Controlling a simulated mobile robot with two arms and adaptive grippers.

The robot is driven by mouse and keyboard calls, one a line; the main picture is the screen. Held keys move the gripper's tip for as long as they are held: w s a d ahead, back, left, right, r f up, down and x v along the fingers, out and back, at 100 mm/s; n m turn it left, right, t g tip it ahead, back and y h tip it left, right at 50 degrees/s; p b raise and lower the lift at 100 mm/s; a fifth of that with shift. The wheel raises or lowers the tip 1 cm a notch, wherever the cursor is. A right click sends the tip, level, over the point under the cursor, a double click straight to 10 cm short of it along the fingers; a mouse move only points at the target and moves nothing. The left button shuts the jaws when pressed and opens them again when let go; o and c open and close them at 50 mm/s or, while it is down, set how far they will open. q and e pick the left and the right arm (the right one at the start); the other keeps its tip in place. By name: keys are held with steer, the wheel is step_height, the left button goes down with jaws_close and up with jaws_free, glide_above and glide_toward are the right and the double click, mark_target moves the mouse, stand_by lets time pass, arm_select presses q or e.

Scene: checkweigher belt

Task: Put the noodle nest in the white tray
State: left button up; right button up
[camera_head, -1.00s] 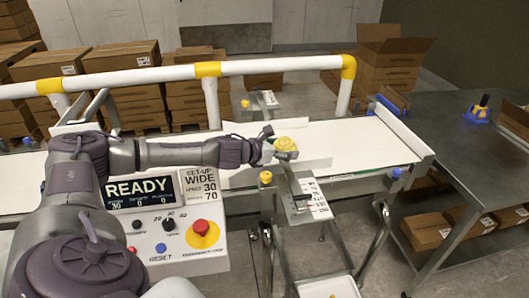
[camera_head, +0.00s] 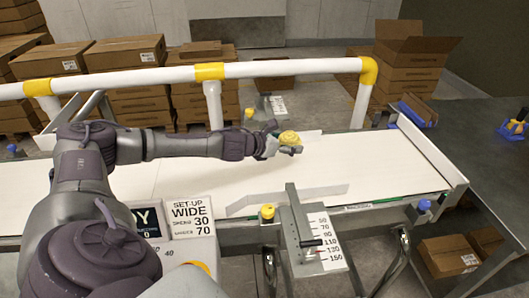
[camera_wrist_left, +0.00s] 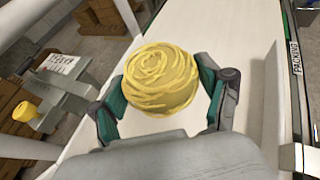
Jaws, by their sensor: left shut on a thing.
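The noodle nest (camera_head: 288,138) is a round, yellow coil held at the tip of my left gripper (camera_head: 281,145), above the white belt. In the left wrist view the noodle nest (camera_wrist_left: 160,78) sits between the two teal-padded fingers of my left gripper (camera_wrist_left: 165,108), which are shut on it from both sides. The white tray does not show in the head view now, nor in the left wrist view. My right gripper is not in view.
The white belt (camera_head: 390,165) runs across under the arm, with low guide rails (camera_head: 330,192) along it. A white and yellow rail (camera_head: 290,68) stands behind the belt. A width scale (camera_head: 322,240) is mounted at the front. Cardboard boxes (camera_head: 125,65) stand behind.

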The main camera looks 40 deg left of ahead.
arm_select(q)
steer(key=b, duration=0.5)
glide_above(258, 166)
steer(key=f, duration=0.5)
steer(key=shift+w+d+f, duration=0.2)
steer(key=shift+d, duration=0.1)
steer(key=shift+s+a+f+b, duration=0.1)
steer(key=shift+a+b, duration=0.2)
steer(key=shift+s+f, duration=0.1)
steer(key=shift+f, duration=0.15)
step_height(258, 166, down, 2)
steer(key=shift+f+b, duration=0.2)
steer(key=shift+b, duration=0.7)
steer(key=shift+f, duration=0.4)
steer(key=shift+a, duration=0.1)
steer(key=shift+f+b, duration=0.2)
steer(key=shift+b, duration=0.1)
steer(key=o, duration=1.2)
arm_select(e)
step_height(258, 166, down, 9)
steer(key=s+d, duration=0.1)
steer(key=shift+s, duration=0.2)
